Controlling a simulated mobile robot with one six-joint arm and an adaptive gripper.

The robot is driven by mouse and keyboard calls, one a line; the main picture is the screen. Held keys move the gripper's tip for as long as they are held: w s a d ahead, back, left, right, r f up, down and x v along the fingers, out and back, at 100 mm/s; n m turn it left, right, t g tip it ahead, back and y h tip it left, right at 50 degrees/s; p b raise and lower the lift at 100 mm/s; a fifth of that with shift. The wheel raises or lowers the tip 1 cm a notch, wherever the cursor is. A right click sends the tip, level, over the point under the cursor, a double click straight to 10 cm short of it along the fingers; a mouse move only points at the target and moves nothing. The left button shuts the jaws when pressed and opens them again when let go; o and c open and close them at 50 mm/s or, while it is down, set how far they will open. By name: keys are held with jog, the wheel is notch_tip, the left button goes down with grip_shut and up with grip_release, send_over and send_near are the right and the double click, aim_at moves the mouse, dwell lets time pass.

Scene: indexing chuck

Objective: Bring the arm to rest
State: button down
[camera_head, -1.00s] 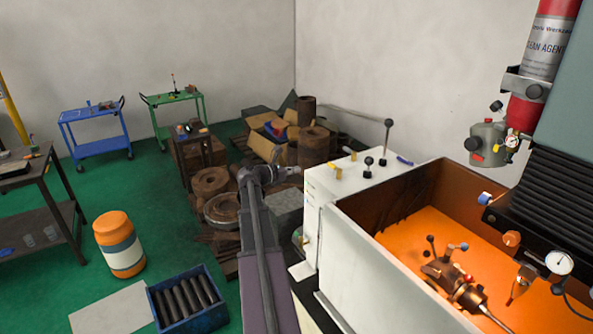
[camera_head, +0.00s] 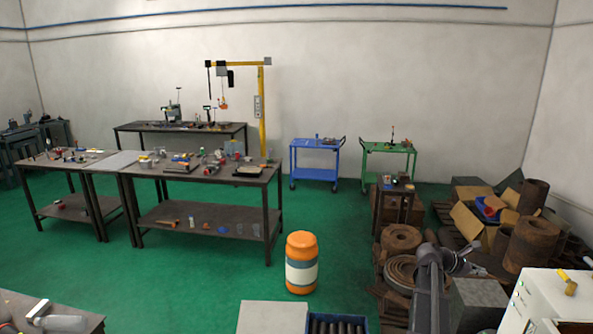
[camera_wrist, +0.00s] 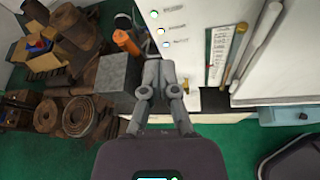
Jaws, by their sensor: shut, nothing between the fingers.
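My gripper (camera_head: 478,268) is at the lower right of the head view, at the end of my grey arm (camera_head: 428,290). It is small there, in front of the scrap pile. In the wrist view my gripper (camera_wrist: 160,68) points up the picture with its fingers together and nothing between them. It appears beside the white machine cabinet (camera_wrist: 190,70), over its left side; whether it touches it I cannot tell. A grey block (camera_wrist: 118,80) shows just left of the fingers.
The white machine (camera_head: 545,300) stands at the right edge. Rusty coils and boxes (camera_head: 490,215) are piled behind my arm. An orange and white drum (camera_head: 301,265) stands on the green floor. Worktables (camera_head: 200,175) are at the left, a blue cart (camera_head: 316,160) and green cart (camera_head: 388,150) behind.

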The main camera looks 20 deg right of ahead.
jog(key=w+a+f+m+t+y+b, duration=0.2)
jog(key=w+a+f, duration=0.25)
jog(key=a, duration=0.65)
jog(key=w+a+f+m+t+y+b, duration=0.1)
jog(key=w+a+f+m+y, duration=0.3)
jog(key=a, duration=0.7)
jog(key=w+a+f+t+b, duration=0.25)
jog(key=a+f, duration=0.35)
jog(key=a, duration=0.5)
jog(key=s+a+f+m+y+b, duration=0.1)
jog(key=a+f+y, duration=0.1)
jog(key=a, duration=0.8)
jog(key=s+a+f+m+y+b, duration=0.1)
jog(key=a+f+m+y, duration=0.1)
jog(key=a, duration=0.8)
jog(key=s+a+f+m+y+b, duration=0.1)
jog(key=a+f+y, duration=0.2)
jog(key=a, duration=0.7)
jog(key=shift+s+m, duration=0.3)
jog(key=shift+s, duration=0.05)
jog(key=shift+d, duration=0.1)
